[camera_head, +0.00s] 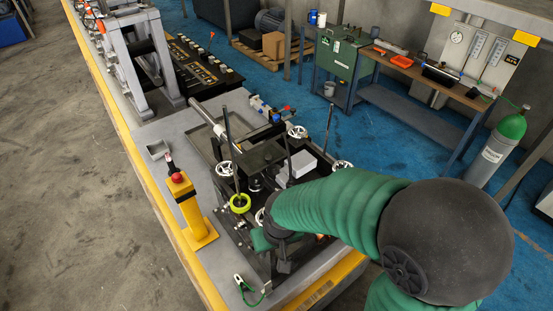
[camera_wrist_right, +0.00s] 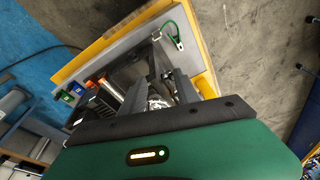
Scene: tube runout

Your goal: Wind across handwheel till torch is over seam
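White handwheels sit around the black machine in the head view: one at the left (camera_head: 222,168), one at the back (camera_head: 297,131), one at the right (camera_head: 342,165). Another near the front (camera_head: 262,215) is partly hidden by my right arm. A yellow-green ring (camera_head: 240,203) is beside it. I cannot tell which is the cross handwheel, and torch and seam are not clear. My right gripper (camera_head: 283,262) is low at the machine's front. In the right wrist view its fingers (camera_wrist_right: 156,88) stand apart around a silvery part (camera_wrist_right: 158,102); no firm contact shows. My left gripper is out of view.
A yellow post with a red button (camera_head: 180,178) stands left of the machine. A green clamp cable (camera_head: 250,288) lies at the bench's front corner. A silver tube (camera_head: 210,115) lies at the back.

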